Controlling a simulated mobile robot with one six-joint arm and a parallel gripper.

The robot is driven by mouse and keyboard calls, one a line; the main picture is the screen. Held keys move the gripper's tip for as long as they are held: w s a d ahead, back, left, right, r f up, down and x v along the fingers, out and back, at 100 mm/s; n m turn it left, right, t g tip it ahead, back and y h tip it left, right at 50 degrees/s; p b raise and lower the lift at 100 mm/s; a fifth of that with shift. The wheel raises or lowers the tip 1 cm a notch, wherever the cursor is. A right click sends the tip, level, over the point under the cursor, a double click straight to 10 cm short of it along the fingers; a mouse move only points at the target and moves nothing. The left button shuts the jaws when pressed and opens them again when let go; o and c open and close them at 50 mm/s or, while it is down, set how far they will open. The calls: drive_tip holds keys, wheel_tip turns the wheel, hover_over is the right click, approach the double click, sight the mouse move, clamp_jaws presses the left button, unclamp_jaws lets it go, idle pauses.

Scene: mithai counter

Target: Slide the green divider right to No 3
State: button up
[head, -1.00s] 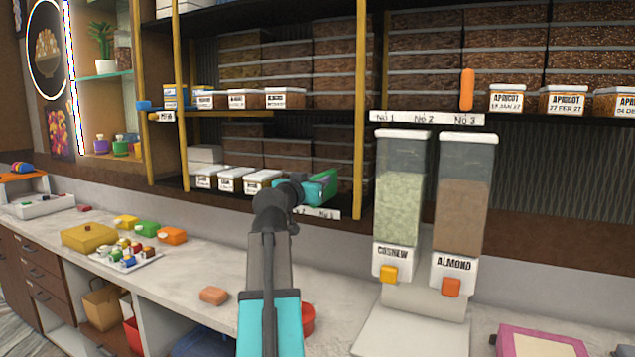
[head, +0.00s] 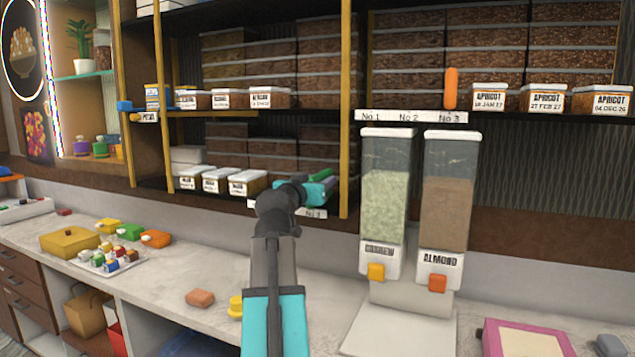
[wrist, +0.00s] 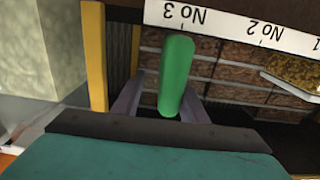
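The green divider (head: 320,175) stands at the lower shelf's front edge, just left of a yellow post. In the wrist view, which is upside down, the divider (wrist: 176,75) rises between my two grey fingers, close under the "No 3" mark. My gripper (wrist: 165,90) looks open around it. The divider overlaps the finger at the right of that view, while a gap shows on the other side; contact is hard to confirm. The label strip (head: 258,205) in the head view is partly hidden behind my gripper (head: 318,188).
The yellow post (head: 346,150) stands close to the right of my gripper. White-lidded boxes (head: 222,180) are on the lower shelf to the left. Cashew and almond dispensers (head: 446,190) stand farther right. An orange divider (head: 451,88) is on the upper shelf.

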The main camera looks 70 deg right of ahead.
drive_tip(key=shift+w, duration=0.35)
drive_tip(key=shift+s+a, duration=0.1)
drive_tip(key=shift+a, duration=0.1)
drive_tip(key=a+b, duration=0.2)
drive_tip(key=a, duration=1.1)
drive_tip(key=shift+w+a+b, duration=0.2)
drive_tip(key=shift+a+b, duration=0.05)
drive_tip(key=shift+b, duration=0.05)
drive_tip(key=shift+w+f, duration=0.1)
